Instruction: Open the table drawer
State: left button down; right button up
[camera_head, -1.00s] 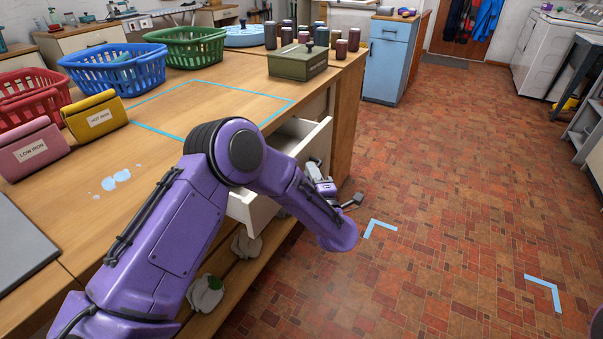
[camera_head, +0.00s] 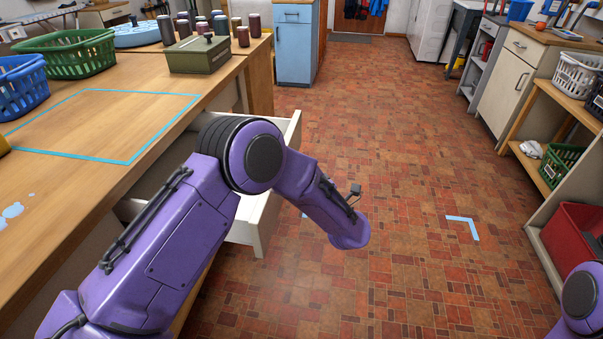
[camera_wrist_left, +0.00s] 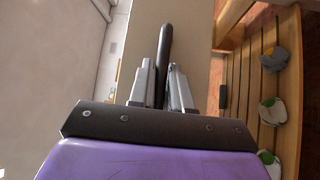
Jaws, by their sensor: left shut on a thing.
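The white table drawer (camera_head: 272,207) stands pulled out from the side of the wooden table (camera_head: 150,100) in the head view. My left arm covers its middle. In the left wrist view, my left gripper (camera_wrist_left: 163,82) is at the drawer's pale front (camera_wrist_left: 195,40), with its fingers closed around the dark bar handle (camera_wrist_left: 165,42). The head view hides this grip behind my arm. My right gripper is out of view; only part of my right arm shows at the lower right.
A green box (camera_head: 199,54), a green basket (camera_head: 65,52) and a blue basket (camera_head: 22,88) stand on the table. The tiled floor (camera_head: 400,170) beside the drawer is clear. Shelving (camera_head: 560,130) stands at right.

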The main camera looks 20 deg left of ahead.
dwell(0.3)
pick_arm(q)
jog(key=c, duration=1.2)
grip_release()
jog(key=shift+o, duration=0.2)
jog(key=v, duration=1)
jog(key=shift+s+d+b, duration=0.2)
jog(key=shift+d+b, duration=0.1)
jog(key=shift+f, duration=0.15)
